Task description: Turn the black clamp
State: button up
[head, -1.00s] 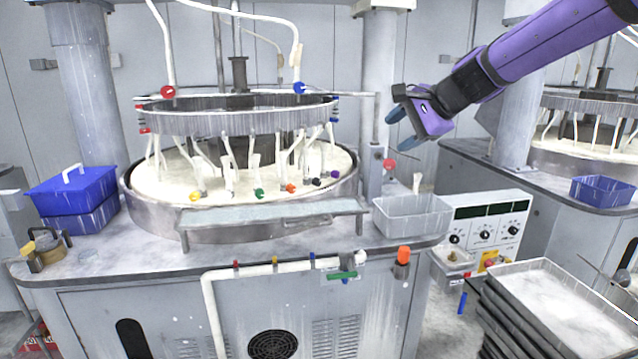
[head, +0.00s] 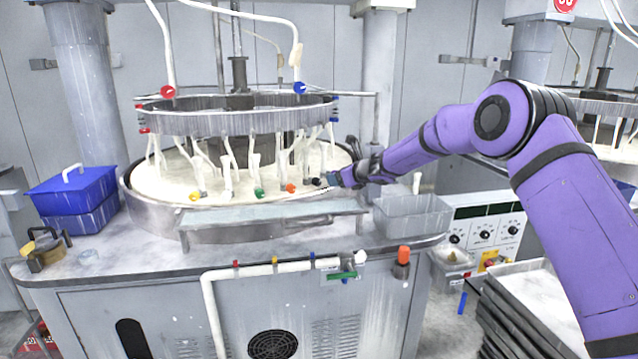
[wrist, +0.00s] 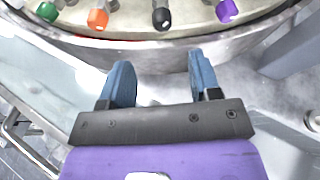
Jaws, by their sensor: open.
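The black clamp (wrist: 162,18) hangs inside the rim of the round basin in the wrist view, between an orange clamp (wrist: 98,18) and a purple clamp (wrist: 227,10). In the head view the black clamp (head: 316,181) is small, just left of my gripper. My gripper (wrist: 160,82) has its two blue fingers spread apart, with nothing between them. They point at the basin's metal rim, and the black clamp lies beyond the rim, roughly in line with the gap. In the head view my gripper (head: 335,179) is at the right front of the basin, and the purple clamp is hidden there.
The basin rim (wrist: 180,52) lies between my fingers and the clamps. A green clamp (wrist: 47,11) sits at the far left. In the head view a bench shelf (head: 270,212) stands in front of the basin and a grey bin (head: 412,216) stands to the right.

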aim_at(319, 181)
jog(key=shift+x, duration=5.8)
jog(key=shift+d+f, duration=0.15)
jog(key=c, duration=0.9)
